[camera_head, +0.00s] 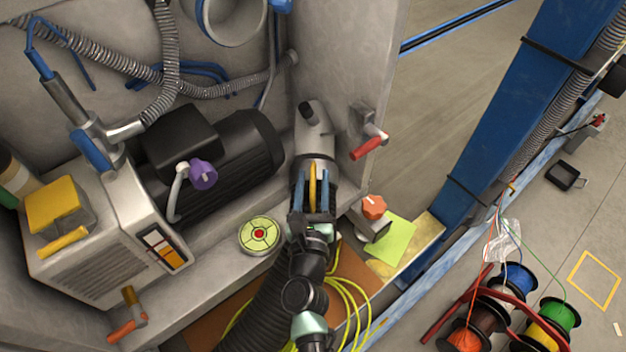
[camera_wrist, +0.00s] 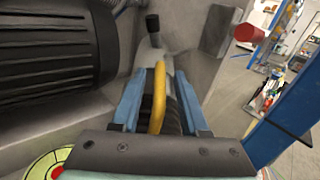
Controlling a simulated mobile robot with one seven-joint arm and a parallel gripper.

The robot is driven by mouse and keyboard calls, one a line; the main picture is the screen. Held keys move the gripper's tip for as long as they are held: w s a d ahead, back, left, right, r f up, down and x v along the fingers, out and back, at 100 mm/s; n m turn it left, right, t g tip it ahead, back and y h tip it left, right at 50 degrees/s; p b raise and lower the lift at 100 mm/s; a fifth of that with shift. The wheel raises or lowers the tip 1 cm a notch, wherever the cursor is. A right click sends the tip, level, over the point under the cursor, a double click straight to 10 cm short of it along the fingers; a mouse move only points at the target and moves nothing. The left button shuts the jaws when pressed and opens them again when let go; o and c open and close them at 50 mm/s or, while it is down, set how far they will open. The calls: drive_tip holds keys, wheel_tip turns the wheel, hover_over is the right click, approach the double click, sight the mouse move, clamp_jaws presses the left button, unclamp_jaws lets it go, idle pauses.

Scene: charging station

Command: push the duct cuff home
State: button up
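The duct cuff (camera_head: 325,177) appears as a dark ribbed sleeve with a yellow curved strip (camera_head: 312,188) at the lower end of a grey pipe fitting (camera_head: 314,143). My gripper (camera_head: 312,182) is at the cuff, its two blue fingers spread on either side of the yellow strip. In the wrist view, the fingers of my gripper (camera_wrist: 160,95) flank the yellow strip (camera_wrist: 158,98) and the dark ribs of the cuff (camera_wrist: 173,112). The grey fitting (camera_wrist: 151,58) lies straight beyond. Finger contact with the cuff is unclear, and the seam at the fitting is partly hidden.
A black motor (camera_head: 235,150) stands close left. A red-handled valve (camera_head: 367,148) and an orange knob (camera_head: 374,207) are close right. A round green-and-red disc (camera_head: 260,235) lies lower left. Yellow cable (camera_head: 350,305) and a black ribbed hose (camera_head: 262,305) lie below.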

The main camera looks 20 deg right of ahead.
clamp_jaws()
idle(1.2)
